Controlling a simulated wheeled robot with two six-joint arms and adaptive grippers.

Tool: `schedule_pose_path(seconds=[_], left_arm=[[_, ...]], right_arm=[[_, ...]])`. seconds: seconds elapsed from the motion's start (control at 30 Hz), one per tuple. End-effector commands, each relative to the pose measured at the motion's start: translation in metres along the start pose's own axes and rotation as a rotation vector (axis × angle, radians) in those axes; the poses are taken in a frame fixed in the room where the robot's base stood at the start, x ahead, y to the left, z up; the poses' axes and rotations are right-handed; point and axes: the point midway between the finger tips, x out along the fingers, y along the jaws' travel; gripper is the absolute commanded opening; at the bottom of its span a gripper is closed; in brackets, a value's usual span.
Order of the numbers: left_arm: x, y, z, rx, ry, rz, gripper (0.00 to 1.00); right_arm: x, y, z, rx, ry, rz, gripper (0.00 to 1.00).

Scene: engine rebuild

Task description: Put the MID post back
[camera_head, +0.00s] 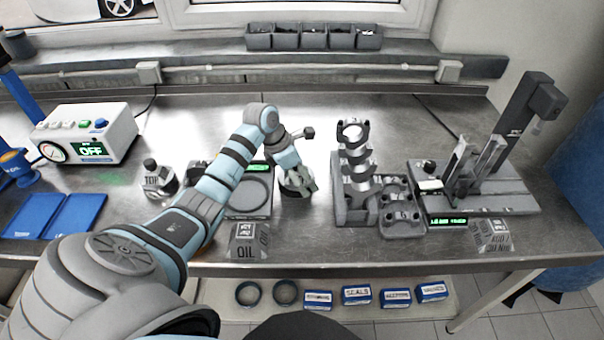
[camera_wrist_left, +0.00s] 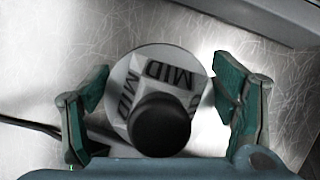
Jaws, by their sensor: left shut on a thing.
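The MID post shows in the left wrist view as a pale round body with "MID" labels and a black knob (camera_wrist_left: 160,124). It sits between the green-padded fingers of my left gripper (camera_wrist_left: 160,105), which is shut on it. In the head view my left gripper (camera_head: 297,185) points down over the bench, just right of the round-plated device (camera_head: 257,190). There the post is mostly hidden by the gripper, and I cannot tell whether it touches the bench. My right gripper is not in view.
A dark TOP post (camera_head: 158,180) stands left of my arm. An OIL block (camera_head: 250,240) is near the front edge. A grey stand with silver rings (camera_head: 356,175) is to the right, beside a fixture (camera_head: 490,195). Bare bench lies behind my gripper.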

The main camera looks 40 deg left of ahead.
Motion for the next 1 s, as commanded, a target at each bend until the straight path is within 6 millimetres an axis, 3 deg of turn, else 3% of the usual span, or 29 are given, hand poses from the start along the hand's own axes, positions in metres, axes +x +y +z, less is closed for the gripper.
schedule_pose_path(seconds=[0.23, 0.27, 0.37, 0.77, 0.87, 1.0], left_arm=[[0.002, 0.001, -0.001, 0.0, -0.001, 0.001, 0.38], [0.002, 0.0, -0.001, 0.0, 0.0, 0.001, 0.83], [0.001, 0.0, 0.0, -0.001, 0.0, 0.001, 0.99], [-0.004, 0.001, 0.001, -0.001, 0.0, 0.002, 0.99], [-0.02, 0.002, 0.001, 0.0, -0.001, 0.005, 0.99], [-0.059, 0.002, 0.001, 0.001, 0.0, 0.007, 0.99]], right_arm=[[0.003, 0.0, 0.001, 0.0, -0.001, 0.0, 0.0], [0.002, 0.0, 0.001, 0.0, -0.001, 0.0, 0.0], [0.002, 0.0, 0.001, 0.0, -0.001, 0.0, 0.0], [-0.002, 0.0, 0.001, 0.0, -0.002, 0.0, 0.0], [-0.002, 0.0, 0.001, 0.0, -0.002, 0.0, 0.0], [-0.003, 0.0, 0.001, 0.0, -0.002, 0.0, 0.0]])
